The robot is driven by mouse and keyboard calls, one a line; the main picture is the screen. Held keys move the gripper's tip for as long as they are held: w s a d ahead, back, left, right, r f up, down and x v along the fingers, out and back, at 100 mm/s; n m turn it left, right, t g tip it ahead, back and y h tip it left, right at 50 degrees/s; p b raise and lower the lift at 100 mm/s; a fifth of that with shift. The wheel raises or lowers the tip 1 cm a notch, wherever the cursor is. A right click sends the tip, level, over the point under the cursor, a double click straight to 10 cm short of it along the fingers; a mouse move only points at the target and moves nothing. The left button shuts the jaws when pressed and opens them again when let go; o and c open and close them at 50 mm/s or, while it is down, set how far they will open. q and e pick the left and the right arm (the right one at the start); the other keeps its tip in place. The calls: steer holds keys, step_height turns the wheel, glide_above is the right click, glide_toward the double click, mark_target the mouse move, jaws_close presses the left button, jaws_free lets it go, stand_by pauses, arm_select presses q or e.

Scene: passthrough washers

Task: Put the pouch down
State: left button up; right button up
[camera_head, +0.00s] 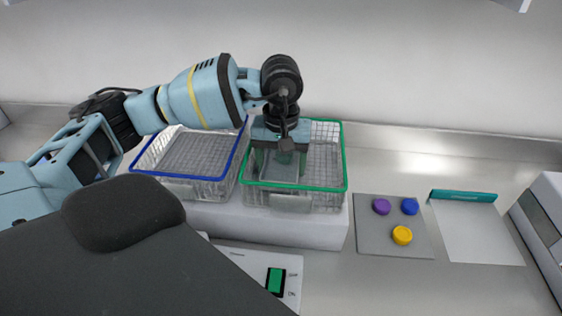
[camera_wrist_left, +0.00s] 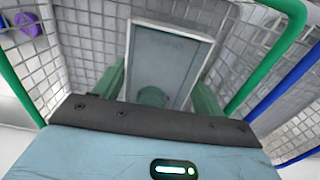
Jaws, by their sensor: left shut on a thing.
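The pouch (camera_wrist_left: 170,52) is a flat grey rectangle with a pale border, seen in the left wrist view. My left gripper (camera_wrist_left: 155,92), with green fingers, is shut on it. In the head view the gripper (camera_head: 281,163) points down inside the green-rimmed wire basket (camera_head: 345,165), with the pouch (camera_head: 284,174) between its fingers. I cannot tell whether the pouch touches the basket floor. My right gripper is not in view.
A blue-rimmed wire basket (camera_head: 143,157) stands directly to the left on the same white block (camera_head: 290,232). To the right, a grey mat (camera_head: 379,235) holds purple, blue and yellow caps. A white sheet with a teal strip (camera_head: 463,196) lies farther right.

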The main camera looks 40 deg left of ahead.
mark_target(281, 164)
arm_select(q)
steer(key=shift+f, duration=0.2)
steer(key=o, duration=1)
step_height(281, 164, up, 12)
steer(key=shift+r, duration=0.25)
steer(key=shift+f, duration=0.1)
